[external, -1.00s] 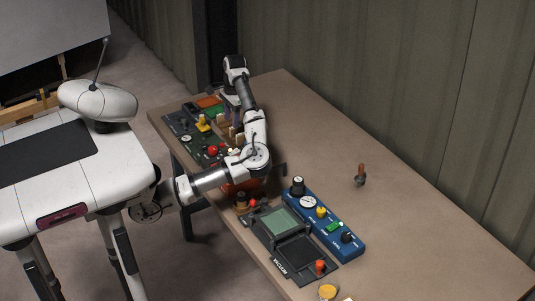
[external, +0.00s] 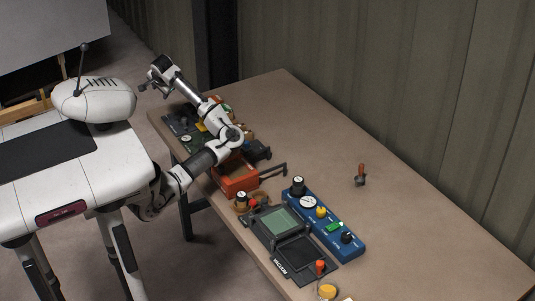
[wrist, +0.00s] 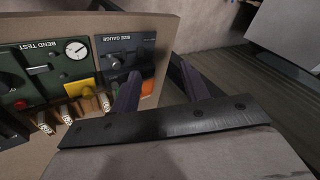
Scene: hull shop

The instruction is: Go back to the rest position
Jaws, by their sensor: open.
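My gripper (external: 146,87) is raised at the far left end of the table, off its edge, pointing back toward my body. In the wrist view its two dark fingers (wrist: 165,88) stand apart with nothing between them, so it is open. The arm is folded up and back over the table's left corner. The fingertips are small and hard to make out in the external view.
The brown table (external: 330,150) holds a green bend-test panel (wrist: 45,75), a grey gauge panel (wrist: 125,52), an orange-red box (external: 235,182), a blue control panel (external: 325,222) and a dark vacuum unit (external: 290,250). A small orange-handled tool (external: 361,174) stands alone. The table's right side is mostly clear.

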